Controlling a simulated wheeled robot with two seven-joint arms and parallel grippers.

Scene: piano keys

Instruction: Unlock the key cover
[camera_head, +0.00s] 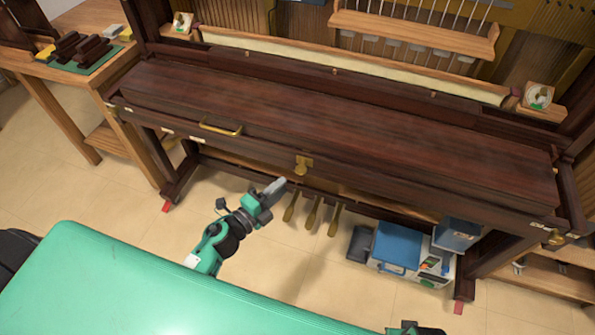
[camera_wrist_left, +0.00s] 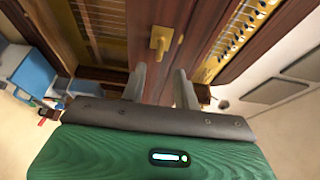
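The key cover (camera_head: 340,125) is a long dark reddish-brown wooden lid lying closed across the piano front. A brass lock (camera_head: 303,165) with a small knob-like piece sits at the middle of its front edge. The lock also shows in the left wrist view (camera_wrist_left: 158,42), beyond my fingertips. My left gripper (camera_head: 277,187) is just left of and below the lock in the head view, apart from it. In the left wrist view my left gripper (camera_wrist_left: 160,82) has its two grey fingers spread, with nothing between them. My right gripper's fingers do not show.
A brass handle (camera_head: 220,129) is on the cover's front, left of the lock. Brass pedals (camera_head: 312,214) hang below. A blue and white box (camera_head: 405,247) stands on the floor under the piano's right side. A wooden side table (camera_head: 58,75) stands at left.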

